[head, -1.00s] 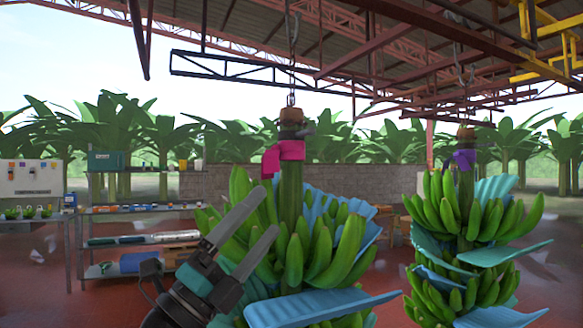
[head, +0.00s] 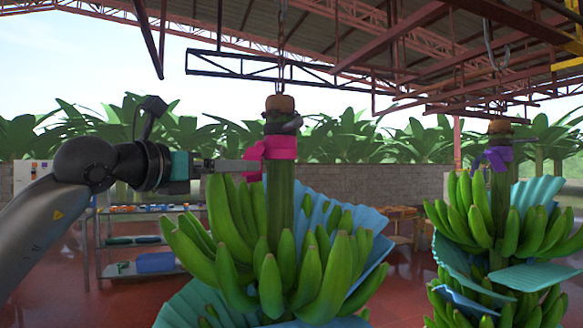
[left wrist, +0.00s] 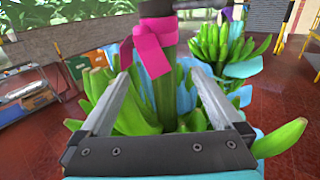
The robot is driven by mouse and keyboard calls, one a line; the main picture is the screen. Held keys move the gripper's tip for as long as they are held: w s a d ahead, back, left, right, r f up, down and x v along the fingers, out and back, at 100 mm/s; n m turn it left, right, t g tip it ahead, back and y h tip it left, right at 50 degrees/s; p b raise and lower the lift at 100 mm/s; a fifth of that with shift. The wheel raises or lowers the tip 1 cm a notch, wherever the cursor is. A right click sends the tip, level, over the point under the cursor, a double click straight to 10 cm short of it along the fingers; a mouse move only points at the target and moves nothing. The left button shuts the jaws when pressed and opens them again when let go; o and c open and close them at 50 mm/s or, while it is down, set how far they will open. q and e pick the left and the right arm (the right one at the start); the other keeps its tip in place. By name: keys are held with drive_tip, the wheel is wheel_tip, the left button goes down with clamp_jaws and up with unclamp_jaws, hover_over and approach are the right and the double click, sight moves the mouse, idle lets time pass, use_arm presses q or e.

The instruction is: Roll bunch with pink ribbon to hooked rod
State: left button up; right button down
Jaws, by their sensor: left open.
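The bunch with the pink ribbon (head: 245,225) hangs upright in the middle of the head view, its green bananas parted by blue sheets. The pink ribbon (head: 272,148) is tied round its stem near the top. In the left wrist view the pink ribbon (left wrist: 152,50) and stem appear ahead, between the two fingers. My left gripper (head: 255,167) is open, level with the ribbon's lower edge and pointing right at the stem. Whether the fingertips touch the stem I cannot tell. My right gripper is not in view. I cannot make out a hooked rod clearly.
A second bunch with a purple ribbon (head: 496,157) hangs at the right, apart from the first; it also shows in the left wrist view (left wrist: 225,42). An overhead steel truss (head: 230,68) runs above. A shelf (head: 140,240) stands behind at left.

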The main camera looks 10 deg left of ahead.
sight(271, 166)
use_arm(q)
drive_tip(key=p+x, duration=0.1)
drive_tip(key=x, duration=0.2)
drive_tip(key=shift+w+d+r, duration=0.15)
drive_tip(key=shift+w+d, duration=0.15)
drive_tip(key=p+x, duration=0.2)
drive_tip(key=x, duration=0.7)
drive_tip(key=shift+w, duration=0.15)
drive_tip(key=shift+w+d+p, duration=0.3)
drive_tip(key=shift+w+p, duration=0.05)
drive_tip(key=shift+w, duration=0.25)
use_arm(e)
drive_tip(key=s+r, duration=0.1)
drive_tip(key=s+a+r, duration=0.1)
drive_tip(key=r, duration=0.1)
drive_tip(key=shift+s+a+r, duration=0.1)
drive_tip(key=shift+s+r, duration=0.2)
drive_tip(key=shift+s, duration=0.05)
use_arm(q)
drive_tip(key=shift+c, duration=0.2)
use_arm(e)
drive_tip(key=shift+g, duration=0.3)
use_arm(q)
drive_tip(key=c, duration=0.3)
clamp_jaws()
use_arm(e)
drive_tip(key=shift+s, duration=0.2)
